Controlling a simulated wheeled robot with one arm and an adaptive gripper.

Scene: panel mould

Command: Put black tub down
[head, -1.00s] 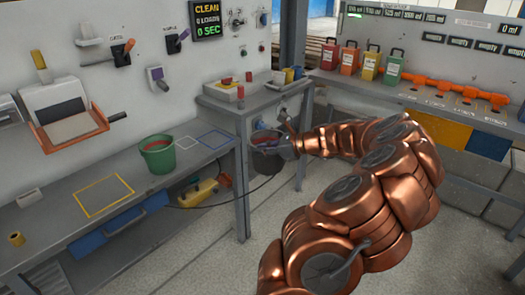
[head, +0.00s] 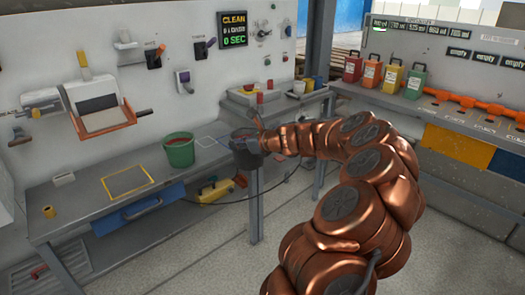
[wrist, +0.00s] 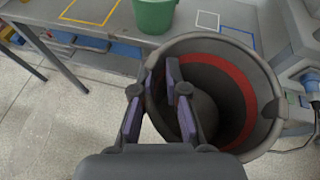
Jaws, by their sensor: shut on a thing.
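The black tub (head: 244,143) hangs in my gripper at the front edge of the grey workbench, in the head view. In the wrist view the tub (wrist: 255,75) fills the right half, its mouth facing the camera, with a red band inside. My gripper (wrist: 160,105) is shut on the tub's near-left rim; in the head view the gripper (head: 262,137) is partly hidden by the arm and tub. The tub appears held in the air, apart from the bench top. What lies in its bottom is hard to tell.
On the workbench (head: 80,205) stand a green bucket (head: 179,152) with red contents, a yellow outlined square (head: 128,181), and a white outlined square (head: 213,136) by the tub. A yellow case (head: 216,190) sits below. A side table (head: 300,98) stands behind.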

